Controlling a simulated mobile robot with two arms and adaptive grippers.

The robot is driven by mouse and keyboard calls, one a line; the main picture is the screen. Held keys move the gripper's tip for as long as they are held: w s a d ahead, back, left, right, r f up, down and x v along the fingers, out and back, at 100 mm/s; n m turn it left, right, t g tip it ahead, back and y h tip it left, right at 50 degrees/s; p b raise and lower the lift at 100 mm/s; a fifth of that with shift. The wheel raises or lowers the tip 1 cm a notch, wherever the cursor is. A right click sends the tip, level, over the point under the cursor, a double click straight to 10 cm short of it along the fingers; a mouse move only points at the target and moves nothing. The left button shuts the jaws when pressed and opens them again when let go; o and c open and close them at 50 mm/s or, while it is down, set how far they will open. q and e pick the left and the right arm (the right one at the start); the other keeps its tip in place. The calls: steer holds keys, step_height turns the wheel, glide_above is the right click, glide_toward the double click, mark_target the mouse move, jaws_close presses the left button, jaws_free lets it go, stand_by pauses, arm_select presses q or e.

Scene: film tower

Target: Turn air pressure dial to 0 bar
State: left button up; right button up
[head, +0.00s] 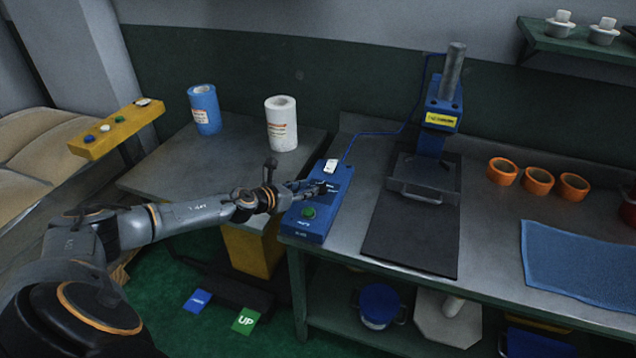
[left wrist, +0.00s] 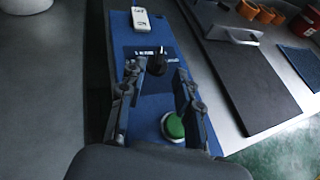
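The blue control box (head: 309,228) lies on the front left of the right-hand metal table; it also shows in the left wrist view (left wrist: 154,103). It carries a black dial (left wrist: 156,62), a green button (left wrist: 173,125) and a white switch unit (left wrist: 141,19) at its far end. My left gripper (head: 318,188) is over the box at the dial, which it partly hides in the head view. In the left wrist view its two fingers (left wrist: 155,72) are apart, with the dial between or just beyond their tips. I cannot tell whether they touch it. My right gripper is not in view.
A blue press (head: 442,110) with a black mat (head: 410,245) stands right of the box. Orange rings (head: 538,181) and a blue cloth (head: 575,262) lie farther right. Blue (head: 205,108) and white (head: 281,123) rolls stand on the left table. A yellow button panel (head: 117,128) is left.

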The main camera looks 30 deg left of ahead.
mark_target(319, 185)
arm_select(q)
steer(key=x, duration=0.5)
steer(key=shift+w+d+f+b, duration=0.1)
steer(key=shift+w+b, duration=0.2)
steer(key=shift+w, duration=0.1)
jaws_close()
